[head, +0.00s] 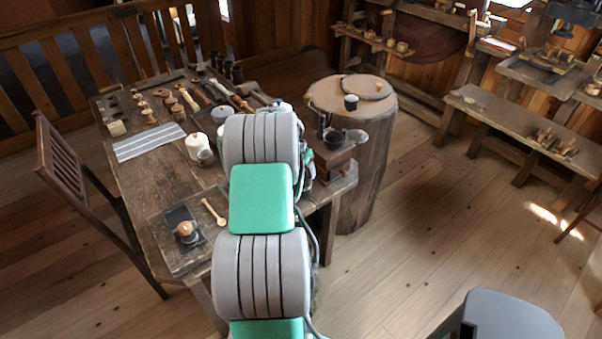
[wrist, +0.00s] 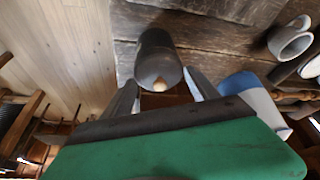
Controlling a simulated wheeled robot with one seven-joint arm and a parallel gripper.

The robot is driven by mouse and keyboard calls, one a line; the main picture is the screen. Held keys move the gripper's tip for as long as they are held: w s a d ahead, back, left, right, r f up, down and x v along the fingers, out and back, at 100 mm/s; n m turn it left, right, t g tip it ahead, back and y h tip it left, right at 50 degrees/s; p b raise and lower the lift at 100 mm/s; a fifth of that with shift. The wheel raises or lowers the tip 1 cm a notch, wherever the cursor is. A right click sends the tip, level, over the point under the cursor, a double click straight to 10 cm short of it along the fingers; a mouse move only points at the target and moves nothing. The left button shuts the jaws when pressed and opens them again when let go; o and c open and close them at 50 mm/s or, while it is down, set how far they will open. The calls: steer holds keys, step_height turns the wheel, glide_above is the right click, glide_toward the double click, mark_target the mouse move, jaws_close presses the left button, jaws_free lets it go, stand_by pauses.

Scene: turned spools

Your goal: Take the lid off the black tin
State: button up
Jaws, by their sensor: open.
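In the wrist view, the black tin (wrist: 156,48) stands on the dark wooden table (wrist: 215,38), close to its edge. A small pale wooden knob (wrist: 159,85) shows on its lid, facing my gripper. My gripper (wrist: 161,78) is open, with one finger on each side of the knob and nothing held. I cannot tell whether either finger touches the tin. In the head view my arm hides the gripper, and I cannot make out the tin there.
A blue and white container (wrist: 250,92) stands just right of the right finger. A white mug (wrist: 290,40) is farther right. In the head view, a coffee grinder (head: 334,160) stands at the table's right corner, beside a stump (head: 360,175).

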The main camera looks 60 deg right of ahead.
steer(key=shift+a, duration=0.1)
steer(key=c, duration=1.1)
steer(key=shift+s+f, duration=0.1)
steer(key=shift+c, duration=0.9)
